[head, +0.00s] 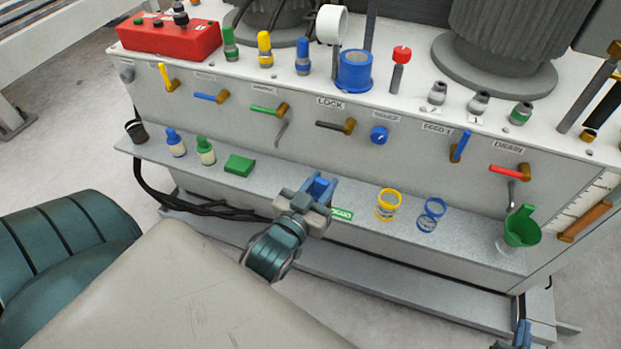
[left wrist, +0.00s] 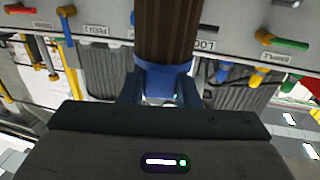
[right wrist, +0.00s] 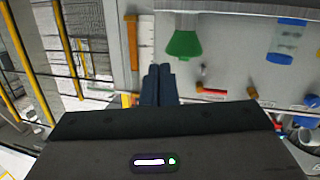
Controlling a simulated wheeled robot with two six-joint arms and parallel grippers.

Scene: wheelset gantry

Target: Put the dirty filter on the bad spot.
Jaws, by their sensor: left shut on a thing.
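A filter with a brown pleated body (left wrist: 164,35) and a blue end (left wrist: 160,82) is in my left gripper, seen in the left wrist view. The blue end sits between the fingers. In the head view my left gripper (head: 318,186) is in front of the machine's shelf, with blue between its fingers; the brown body does not show there. A green label (head: 341,214), apparently reading GOOD, is on the shelf just right of this gripper. No bad label can be made out. My right gripper (right wrist: 158,84) is shut and empty; it shows at the head view's lower right (head: 523,333).
The shelf (head: 285,190) carries blue and green bottles, a green block (head: 239,165), a yellow-ringed clear item (head: 388,204), a blue-ringed one (head: 430,213) and a green funnel (head: 522,227). Levers and knobs stick out from the panel above.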

